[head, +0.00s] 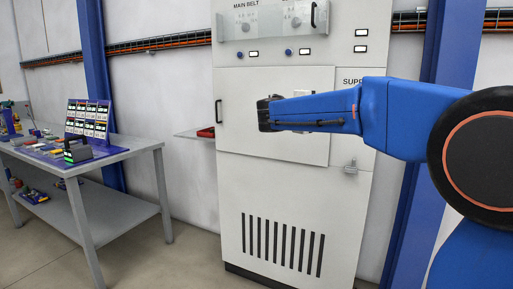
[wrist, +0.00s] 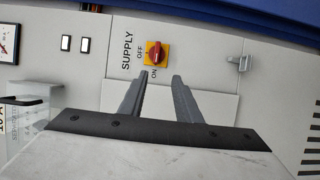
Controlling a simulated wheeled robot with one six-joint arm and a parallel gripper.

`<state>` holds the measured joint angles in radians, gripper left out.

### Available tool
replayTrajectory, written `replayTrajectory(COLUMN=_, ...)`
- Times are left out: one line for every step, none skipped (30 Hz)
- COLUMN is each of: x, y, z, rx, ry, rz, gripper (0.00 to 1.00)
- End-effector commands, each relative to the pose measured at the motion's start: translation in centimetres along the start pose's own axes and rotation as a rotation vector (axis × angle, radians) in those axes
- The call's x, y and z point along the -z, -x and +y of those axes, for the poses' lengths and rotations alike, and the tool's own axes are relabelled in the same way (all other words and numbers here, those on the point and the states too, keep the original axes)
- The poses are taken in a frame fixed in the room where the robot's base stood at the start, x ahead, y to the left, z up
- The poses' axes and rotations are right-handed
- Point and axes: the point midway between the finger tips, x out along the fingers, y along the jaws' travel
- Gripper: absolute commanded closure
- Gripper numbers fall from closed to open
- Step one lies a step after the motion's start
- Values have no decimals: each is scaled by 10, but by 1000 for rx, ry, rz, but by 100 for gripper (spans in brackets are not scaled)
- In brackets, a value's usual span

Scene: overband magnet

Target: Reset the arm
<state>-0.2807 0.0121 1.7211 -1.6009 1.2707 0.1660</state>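My blue arm reaches leftward across the front of the grey cabinet (head: 285,185) in the head view. My gripper (head: 266,112) is at its end, in front of the cabinet door. In the wrist view my gripper (wrist: 160,77) shows two grey fingers standing apart with nothing between them. A red rotary handle on a yellow plate (wrist: 157,54), labelled SUPPLY with OFF and ON, shows just beyond the fingertips. I cannot tell whether a fingertip touches it. In the head view the arm hides this switch; only part of its SUPPLY label shows.
A grey workbench (head: 120,150) with a display rack (head: 88,118) and small items stands at the left. A small shelf with a red object (head: 206,132) is beside the cabinet. A latch (head: 351,167) sticks out from the cabinet front. Floor between bench and cabinet looks clear.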

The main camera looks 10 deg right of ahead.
Motion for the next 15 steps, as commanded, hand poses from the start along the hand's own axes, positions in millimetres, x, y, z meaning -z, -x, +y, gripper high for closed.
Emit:
replayTrajectory(x=-10, y=0, z=-4, rx=23, ry=-7, rz=-5, gripper=70)
replayTrajectory(x=-17, y=0, z=-8, rx=41, ry=-10, rz=-8, gripper=70)
replayTrajectory(x=-29, y=1, z=-16, rx=74, ry=-18, rz=-12, gripper=70)
replayTrajectory(x=-39, y=2, z=-23, rx=103, ry=-24, rz=-16, gripper=70)
replayTrajectory(x=-50, y=3, z=-31, rx=135, ry=-31, rz=-20, gripper=70)
replayTrajectory(x=-66, y=5, z=-43, rx=181, ry=-43, rz=-28, gripper=70)
replayTrajectory(x=-78, y=8, z=-52, rx=218, ry=-53, rz=-33, gripper=70)
replayTrajectory(x=-90, y=11, z=-62, rx=254, ry=-63, rz=-36, gripper=70)
replayTrajectory(x=-105, y=15, z=-75, rx=302, ry=-77, rz=-42, gripper=70)
replayTrajectory(x=-116, y=19, z=-85, rx=338, ry=-89, rz=-47, gripper=70)
replayTrajectory(x=-128, y=23, z=-95, rx=373, ry=-101, rz=-51, gripper=70)
replayTrajectory(x=-142, y=30, z=-108, rx=421, ry=-116, rz=-56, gripper=70)
replayTrajectory(x=-152, y=35, z=-118, rx=455, ry=-130, rz=-59, gripper=70)
replayTrajectory(x=-162, y=40, z=-128, rx=490, ry=-143, rz=-63, gripper=70)
replayTrajectory(x=-176, y=48, z=-141, rx=536, ry=-161, rz=-69, gripper=70)
